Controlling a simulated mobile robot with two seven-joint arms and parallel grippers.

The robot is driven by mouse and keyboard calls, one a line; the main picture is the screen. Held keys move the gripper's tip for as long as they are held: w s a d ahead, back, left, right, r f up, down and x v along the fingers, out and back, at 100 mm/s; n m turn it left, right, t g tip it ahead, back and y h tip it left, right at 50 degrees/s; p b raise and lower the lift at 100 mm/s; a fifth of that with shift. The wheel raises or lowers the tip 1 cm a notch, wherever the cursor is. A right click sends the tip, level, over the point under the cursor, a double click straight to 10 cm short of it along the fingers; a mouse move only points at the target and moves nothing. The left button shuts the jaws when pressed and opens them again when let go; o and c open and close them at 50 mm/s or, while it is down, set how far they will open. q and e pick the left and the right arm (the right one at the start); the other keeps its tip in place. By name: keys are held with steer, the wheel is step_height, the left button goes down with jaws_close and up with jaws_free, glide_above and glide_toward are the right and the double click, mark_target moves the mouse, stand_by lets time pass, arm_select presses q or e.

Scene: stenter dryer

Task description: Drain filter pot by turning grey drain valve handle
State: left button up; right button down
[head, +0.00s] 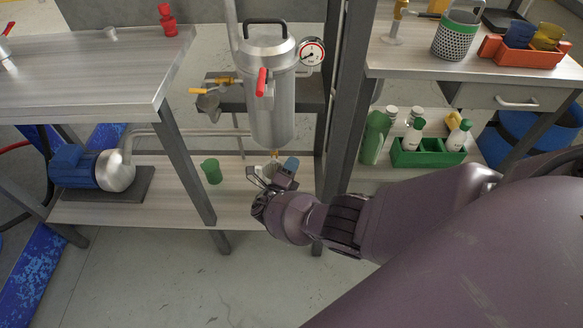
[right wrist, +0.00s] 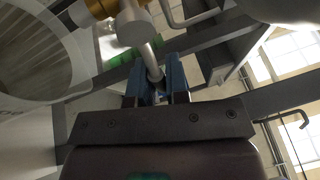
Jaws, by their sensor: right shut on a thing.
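The silver filter pot (head: 270,110), with a black top handle, stands upright in the middle of the head view. A brass fitting (head: 275,153) shows under it. My right gripper (head: 273,174) is just below the pot, above the lower shelf. In the right wrist view its blue fingertips (right wrist: 157,82) are closed on the thin end of the grey drain valve handle (right wrist: 150,57). The handle runs up to a grey hub beside a brass valve body (right wrist: 98,8). The drain outlet is not clear in the head view. My left gripper is not in view.
A green cup (head: 211,171) stands on the lower shelf (head: 150,207). A blue pump (head: 90,168) is left. A dark post (head: 345,100) rises close right.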

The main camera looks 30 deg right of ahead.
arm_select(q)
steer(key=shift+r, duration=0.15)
arm_select(e)
steer(key=shift+s+r+n+t, duration=0.1)
steer(key=shift+r+n+t, duration=0.2)
steer(key=shift+n, duration=0.5)
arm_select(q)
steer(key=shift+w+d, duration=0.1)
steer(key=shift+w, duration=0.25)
arm_select(e)
steer(key=shift+h, duration=0.3)
steer(key=c, duration=1.1)
jaws_free()
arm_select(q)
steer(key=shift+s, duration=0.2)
arm_select(e)
steer(key=shift+a, duration=0.1)
steer(key=shift+s+a, duration=0.15)
steer(key=shift+a, duration=0.1)
arm_select(q)
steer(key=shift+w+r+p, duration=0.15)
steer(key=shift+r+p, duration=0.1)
steer(key=shift+p, duration=0.05)
arm_select(e)
steer(key=v, duration=1)
steer(key=shift+s, duration=0.1)
